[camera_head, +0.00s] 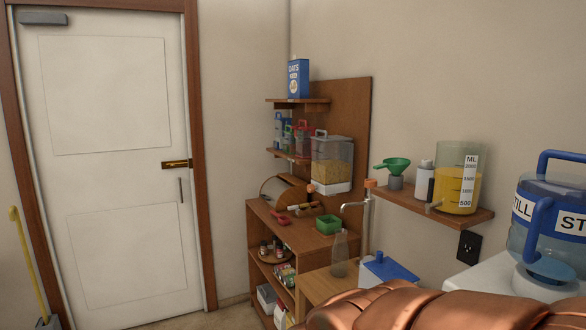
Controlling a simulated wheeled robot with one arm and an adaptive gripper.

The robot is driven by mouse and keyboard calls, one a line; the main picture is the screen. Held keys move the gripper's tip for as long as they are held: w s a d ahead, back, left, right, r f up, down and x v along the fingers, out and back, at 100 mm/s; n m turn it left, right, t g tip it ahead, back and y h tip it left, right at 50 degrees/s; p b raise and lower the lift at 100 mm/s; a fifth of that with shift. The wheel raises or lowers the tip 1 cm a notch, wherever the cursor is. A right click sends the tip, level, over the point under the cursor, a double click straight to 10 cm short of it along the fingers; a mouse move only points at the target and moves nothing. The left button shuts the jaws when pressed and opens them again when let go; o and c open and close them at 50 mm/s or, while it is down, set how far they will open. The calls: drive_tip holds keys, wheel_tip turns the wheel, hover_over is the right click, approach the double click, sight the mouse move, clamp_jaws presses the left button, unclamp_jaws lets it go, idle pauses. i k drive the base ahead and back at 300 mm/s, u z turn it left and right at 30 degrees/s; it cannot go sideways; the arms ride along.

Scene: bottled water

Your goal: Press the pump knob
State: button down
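A pump with an orange knob (371,183) on top stands right of the middle, by the wall. Its pale spout (353,205) reaches left and bends down. A clear bottle (340,258) stands upright on a small wooden table (322,287), below the spout. I cannot tell whether its mouth lines up exactly with the spout. The pump's lower part runs down behind a white container with a blue lid (390,269). A copper-coloured part of my arm fills the bottom right. My gripper is not in view, and nothing is seen touching the knob.
A wall shelf (470,217) right of the knob holds a yellow-filled jug (457,180) and a green funnel (393,165). A large water bottle (549,225) stands far right. A wooden shelf unit (290,232) is left; beyond it is a closed white door (105,150).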

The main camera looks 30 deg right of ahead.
sight(369, 183)
drive_tip(key=u, duration=0.1)
drive_tip(key=i, duration=2.3)
drive_tip(key=z, duration=0.35)
